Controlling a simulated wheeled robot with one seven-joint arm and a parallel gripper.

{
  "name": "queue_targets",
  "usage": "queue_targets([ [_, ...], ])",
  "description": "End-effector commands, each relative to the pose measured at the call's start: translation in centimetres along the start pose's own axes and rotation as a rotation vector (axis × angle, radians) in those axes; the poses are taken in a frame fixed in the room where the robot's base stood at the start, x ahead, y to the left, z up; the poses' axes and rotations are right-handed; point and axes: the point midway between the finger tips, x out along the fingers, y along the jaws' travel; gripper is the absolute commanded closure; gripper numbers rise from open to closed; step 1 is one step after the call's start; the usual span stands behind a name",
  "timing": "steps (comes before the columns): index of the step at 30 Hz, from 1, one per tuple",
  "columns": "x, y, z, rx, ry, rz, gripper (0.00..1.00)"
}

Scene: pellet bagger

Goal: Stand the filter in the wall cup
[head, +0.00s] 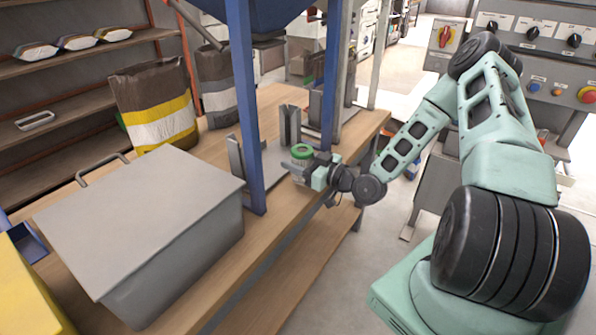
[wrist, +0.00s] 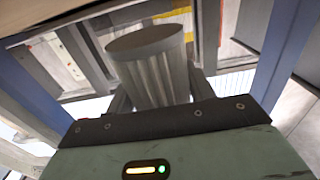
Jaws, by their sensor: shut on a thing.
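The filter (head: 301,158) is a short pale cylinder with a green ring at its top, seen small in the head view. In the wrist view it is a pleated grey cylinder (wrist: 152,78) with a flat round end. My gripper (head: 305,167) is shut on the filter, with a finger on each side of it. It holds the filter roughly upright near the bench's right front edge, beside the blue post. I cannot tell whether the filter touches the bench. I cannot make out the wall cup in either view.
Blue posts (head: 244,110) and (head: 331,80) rise close to my gripper. Upright grey metal plates (head: 290,126) stand just behind the filter. A large grey lidded box (head: 140,225) fills the left of the wooden bench (head: 272,232). Bags (head: 155,105) stand behind.

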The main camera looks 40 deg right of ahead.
Motion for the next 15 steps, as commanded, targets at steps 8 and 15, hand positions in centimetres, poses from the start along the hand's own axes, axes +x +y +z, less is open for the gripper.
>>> queue_targets([
  [8,0.0,0.0,3.2,0.001,0.0,0.0,0.72],
  [15,0.0,0.0,3.2,0.0,0.0,0.0,0.72],
])
